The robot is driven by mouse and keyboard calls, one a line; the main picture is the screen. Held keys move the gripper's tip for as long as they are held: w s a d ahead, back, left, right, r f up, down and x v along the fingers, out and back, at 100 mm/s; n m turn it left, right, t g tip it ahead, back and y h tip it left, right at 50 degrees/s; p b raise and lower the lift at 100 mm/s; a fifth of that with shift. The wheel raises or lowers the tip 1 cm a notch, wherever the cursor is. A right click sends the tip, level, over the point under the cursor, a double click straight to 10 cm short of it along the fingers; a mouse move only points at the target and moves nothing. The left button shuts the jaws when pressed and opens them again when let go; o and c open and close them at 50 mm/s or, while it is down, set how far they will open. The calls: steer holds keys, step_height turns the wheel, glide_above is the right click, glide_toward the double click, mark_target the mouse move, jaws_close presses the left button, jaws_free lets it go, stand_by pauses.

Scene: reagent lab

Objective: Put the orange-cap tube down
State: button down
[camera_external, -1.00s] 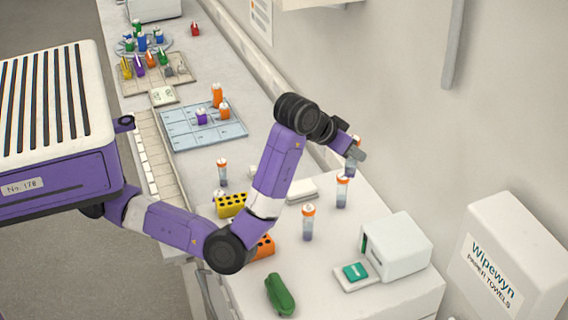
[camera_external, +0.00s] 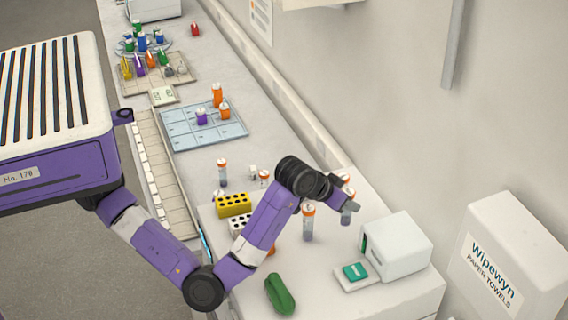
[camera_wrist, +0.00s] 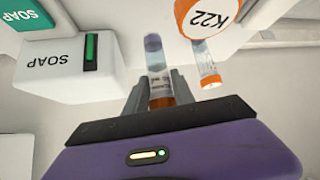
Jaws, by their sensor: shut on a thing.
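My gripper (camera_external: 352,203) is shut on an orange-cap tube (camera_external: 346,216) with purple liquid. The tube hangs nearly upright over the white bench top; I cannot tell whether its bottom touches. In the wrist view, my gripper (camera_wrist: 158,88) has a finger on either side of the held tube (camera_wrist: 155,58) near its orange cap. Another orange-cap tube (camera_external: 308,224) stands just left of it. A further orange cap (camera_external: 345,178) shows close behind, its tube partly hidden by my gripper.
A white box (camera_external: 405,246) with a teal item (camera_external: 355,272) on its tray stands to the right. A green object (camera_external: 279,295) lies at the front. A yellow rack (camera_external: 233,204) and a white rack (camera_external: 240,224) stand left. Some bench is free between tubes and box.

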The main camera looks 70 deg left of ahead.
mark_target(346, 210)
steer(key=shift+f, duration=1.7)
steer(key=shift+f, duration=0.15)
steer(key=c, duration=1.1)
jaws_free()
steer(key=shift+o, duration=0.2)
steer(key=shift+s+r, duration=0.1)
steer(key=shift+r, duration=0.2)
steer(key=b+v, duration=0.1)
steer(key=v, duration=1)
steer(key=shift+s+r+b, duration=0.2)
steer(key=shift+s+b, duration=0.1)
steer(key=shift+b, duration=0.05)
